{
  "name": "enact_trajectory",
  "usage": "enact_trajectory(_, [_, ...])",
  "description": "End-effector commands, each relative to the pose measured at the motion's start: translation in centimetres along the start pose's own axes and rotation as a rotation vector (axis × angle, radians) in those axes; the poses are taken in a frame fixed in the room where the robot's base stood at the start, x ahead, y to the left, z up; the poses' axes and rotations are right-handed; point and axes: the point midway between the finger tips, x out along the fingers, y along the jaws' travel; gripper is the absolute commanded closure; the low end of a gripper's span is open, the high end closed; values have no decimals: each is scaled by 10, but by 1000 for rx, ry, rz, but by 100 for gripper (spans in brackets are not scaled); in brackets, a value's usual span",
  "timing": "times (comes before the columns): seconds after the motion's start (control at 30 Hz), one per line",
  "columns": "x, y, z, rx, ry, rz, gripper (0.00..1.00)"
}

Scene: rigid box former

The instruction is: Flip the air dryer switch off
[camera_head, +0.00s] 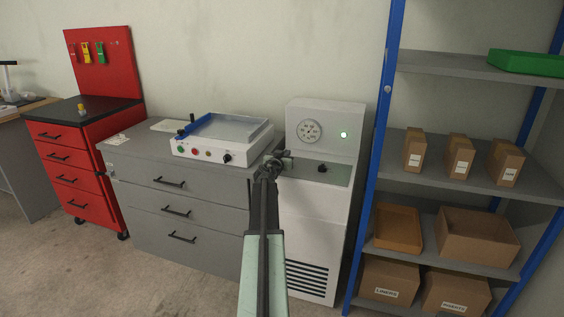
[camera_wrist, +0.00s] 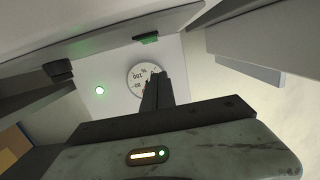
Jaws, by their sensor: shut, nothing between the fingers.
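The air dryer (camera_head: 312,220) is a white cabinet with a round gauge, a lit green lamp (camera_head: 344,134) and a grey sloping panel. A small black switch (camera_head: 322,168) stands on that panel; which way it is set is too small to tell. My gripper (camera_head: 277,158) is shut and empty, left of the switch and near the panel's left end, apart from the switch. In the wrist view, which looks upside down, the shut fingers (camera_wrist: 152,90) overlap the gauge (camera_wrist: 143,78). The lit lamp (camera_wrist: 99,90) and a dark block, probably the switch (camera_wrist: 58,70), lie to the left.
A box former (camera_head: 222,140) with front knobs sits on grey drawers (camera_head: 175,190), close left of my gripper. A blue-framed shelf (camera_head: 380,140) with cardboard boxes stands right of the dryer. A red tool cabinet (camera_head: 75,150) is far left. Floor in front is clear.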

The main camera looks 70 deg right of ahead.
Motion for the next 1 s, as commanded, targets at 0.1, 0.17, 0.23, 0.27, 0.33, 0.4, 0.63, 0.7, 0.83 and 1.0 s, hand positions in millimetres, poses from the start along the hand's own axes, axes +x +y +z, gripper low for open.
enact_trajectory(0.1, [11,0,30,0,0,0,100])
enact_trajectory(0.17, [12,0,36,-1,0,0,100])
enact_trajectory(0.23, [14,0,41,-1,0,0,100])
enact_trajectory(0.27, [14,0,41,-1,0,0,100])
enact_trajectory(0.33, [14,0,41,-1,0,0,100])
enact_trajectory(0.4, [14,0,39,-1,0,0,100])
enact_trajectory(0.63, [15,1,43,-1,0,0,100])
enact_trajectory(0.7, [18,1,47,-1,0,1,100])
enact_trajectory(0.83, [17,1,44,0,0,1,100])
enact_trajectory(1.0, [17,0,40,-1,0,1,100])
